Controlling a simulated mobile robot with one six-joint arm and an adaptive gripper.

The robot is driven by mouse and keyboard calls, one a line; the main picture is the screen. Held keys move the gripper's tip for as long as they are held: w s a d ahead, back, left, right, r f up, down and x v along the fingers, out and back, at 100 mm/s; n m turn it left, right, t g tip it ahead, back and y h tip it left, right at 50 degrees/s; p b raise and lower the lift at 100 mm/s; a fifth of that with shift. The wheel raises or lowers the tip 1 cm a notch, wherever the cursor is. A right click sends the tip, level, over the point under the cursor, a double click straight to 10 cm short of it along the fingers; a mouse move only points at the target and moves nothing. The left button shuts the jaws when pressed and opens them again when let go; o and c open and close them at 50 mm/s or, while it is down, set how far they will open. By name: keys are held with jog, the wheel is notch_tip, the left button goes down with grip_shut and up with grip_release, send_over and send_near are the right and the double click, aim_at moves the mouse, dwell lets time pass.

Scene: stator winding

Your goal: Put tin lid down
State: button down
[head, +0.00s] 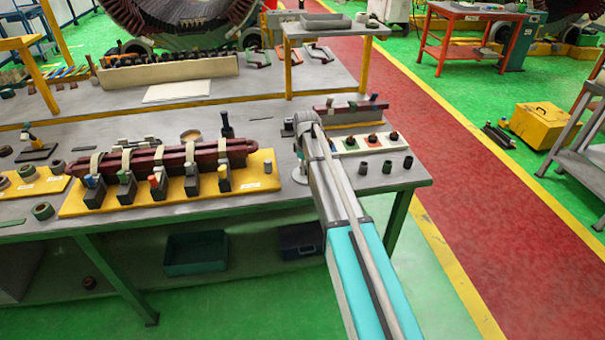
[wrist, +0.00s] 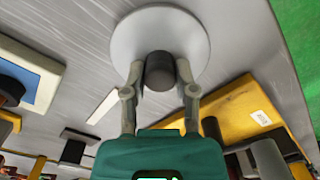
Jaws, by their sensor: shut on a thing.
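In the wrist view my gripper (wrist: 159,74) is shut on the dark knob of the tin lid, a pale round disc (wrist: 130,38). One finger is on each side of the knob. The lid is over the grey bench top, and I cannot tell whether it touches it. In the head view my arm reaches over the bench (head: 278,200) near its front right, and it largely hides the gripper and lid. A small round tin (head: 190,135) stands behind the dark red bars.
A yellow fixture board (head: 240,187) with dark red bars and several clamps lies left of my arm. A white strip (head: 362,145) with several round parts lies to the right, with small dark cylinders (head: 386,167) in front. A raised grey shelf (head: 330,30) stands behind.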

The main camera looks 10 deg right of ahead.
aim_at(306, 167)
jog(key=shift+f, duration=0.3)
jog(key=shift+c, duration=2)
grip_release()
jog(key=shift+r, duration=0.25)
notch_tip(306, 167, up, 12)
jog(key=p, duration=1.2)
jog(key=shift+f, duration=0.1)
jog(key=shift+s, duration=0.1)
jog(key=s+a+m, duration=0.1)
jog(key=s+m, duration=0.8)
jog(key=s, duration=2)
